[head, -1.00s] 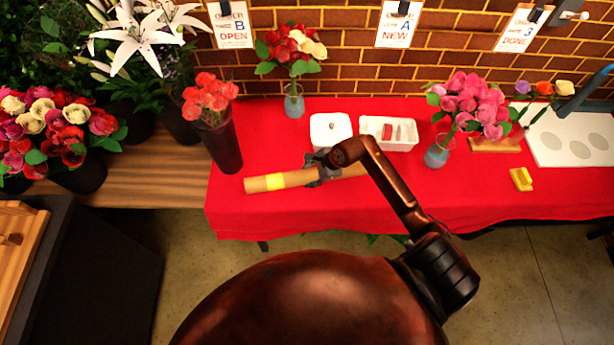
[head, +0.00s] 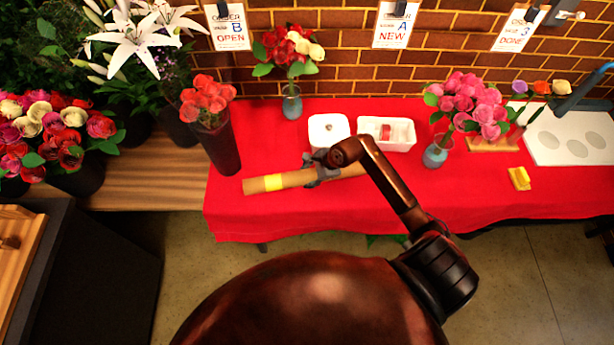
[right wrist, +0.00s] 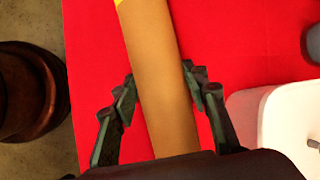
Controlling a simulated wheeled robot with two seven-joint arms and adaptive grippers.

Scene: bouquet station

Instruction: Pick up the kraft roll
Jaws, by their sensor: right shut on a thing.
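The kraft roll (head: 298,179) is a brown tube with a yellow band, lying lengthwise over the front part of the red-covered table. My right gripper (head: 318,170) reaches it from above near its middle and is shut on it. In the right wrist view the roll (right wrist: 160,85) runs between the two fingers of the gripper (right wrist: 162,92). Whether the roll is clear of the cloth is hard to tell. My left gripper is not in view.
A yellow block (head: 519,178) lies at the right on the red cloth (head: 455,205).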

